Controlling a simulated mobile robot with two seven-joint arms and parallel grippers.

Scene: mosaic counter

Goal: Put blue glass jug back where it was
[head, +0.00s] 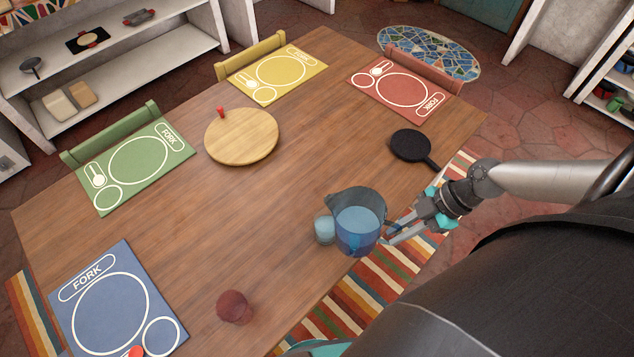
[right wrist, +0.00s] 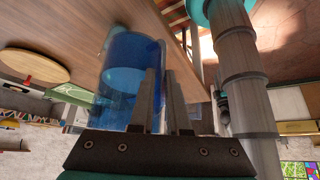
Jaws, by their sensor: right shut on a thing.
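The blue glass jug (head: 358,232) is upright at the table's near right edge in the head view, its spout up and to the left. I cannot tell whether its base touches the table. My right gripper (head: 392,234) reaches it from the right and is shut on it at its right side, where the handle would be; the fingers partly hide the grip. In the right wrist view the jug (right wrist: 132,72) stands large just left of the fingers (right wrist: 164,88). My left gripper is not in view.
A small light-blue glass (head: 324,230) stands close beside the jug on the left. A black pan (head: 410,146) lies farther up the right edge. A dark red cup (head: 234,307) and a round wooden board (head: 241,140) are on the table (head: 250,215). The table's middle is clear.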

